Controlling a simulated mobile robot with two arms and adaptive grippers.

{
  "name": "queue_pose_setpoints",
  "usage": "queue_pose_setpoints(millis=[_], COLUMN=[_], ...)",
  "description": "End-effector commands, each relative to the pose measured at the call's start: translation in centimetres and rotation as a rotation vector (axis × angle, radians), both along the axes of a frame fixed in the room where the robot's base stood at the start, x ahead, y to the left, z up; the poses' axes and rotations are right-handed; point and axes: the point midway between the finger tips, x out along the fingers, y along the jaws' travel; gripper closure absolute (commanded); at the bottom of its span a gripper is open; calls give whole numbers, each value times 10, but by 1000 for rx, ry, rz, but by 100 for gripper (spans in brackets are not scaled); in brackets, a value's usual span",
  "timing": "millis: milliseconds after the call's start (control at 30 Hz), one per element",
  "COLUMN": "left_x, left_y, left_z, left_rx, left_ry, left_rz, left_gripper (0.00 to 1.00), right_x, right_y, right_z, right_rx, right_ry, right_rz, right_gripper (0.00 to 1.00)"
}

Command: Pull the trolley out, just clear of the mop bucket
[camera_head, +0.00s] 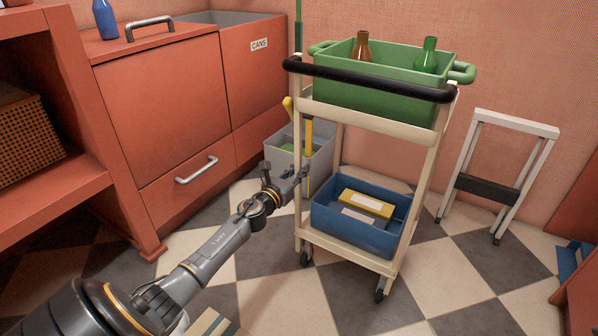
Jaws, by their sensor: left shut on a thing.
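The cream trolley (345,254) stands on the checkered floor right of centre, with a black handle bar (370,80) across its near top edge. It carries a green crate (375,92) on top and a blue bin (352,228) below. The grey mop bucket (322,160) with a yellow handle stands behind the trolley's left side, partly hidden by its left front post. My left gripper (296,178) is shut on the trolley at that post, about mid-height; its fingers partly cover the contact. My right gripper is not in view.
A red cabinet (165,100) with a drawer handle stands at the left, beside a bin labelled CANS (259,45). A white step stool (515,127) stands right of the trolley against the wall. Open floor lies in front of the trolley.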

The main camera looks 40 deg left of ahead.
Motion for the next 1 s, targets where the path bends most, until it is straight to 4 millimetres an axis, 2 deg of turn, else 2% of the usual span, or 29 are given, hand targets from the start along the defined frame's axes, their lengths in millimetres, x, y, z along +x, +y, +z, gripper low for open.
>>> queue_pose_setpoints(millis=[67,100,200,500,633,767,1000], left_x=[0,0,0,-1,-7,-25,-70], left_y=[1,1,1,0,0,-3,-9], left_z=[1,1,0,0,-1,-1,-2], left_rx=[0,0,0,0,2,2,0], left_ry=[-1,-1,-1,0,1,2,4], left_rz=[1,1,1,0,0,-1,-1], left_gripper=[100,78,58,58,58,58,58], right_x=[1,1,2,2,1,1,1], right_y=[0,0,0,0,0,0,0], right_z=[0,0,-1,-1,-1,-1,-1], right_rx=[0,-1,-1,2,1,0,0], right_ry=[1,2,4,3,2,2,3], right_rz=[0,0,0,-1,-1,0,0], right_gripper=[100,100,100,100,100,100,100])
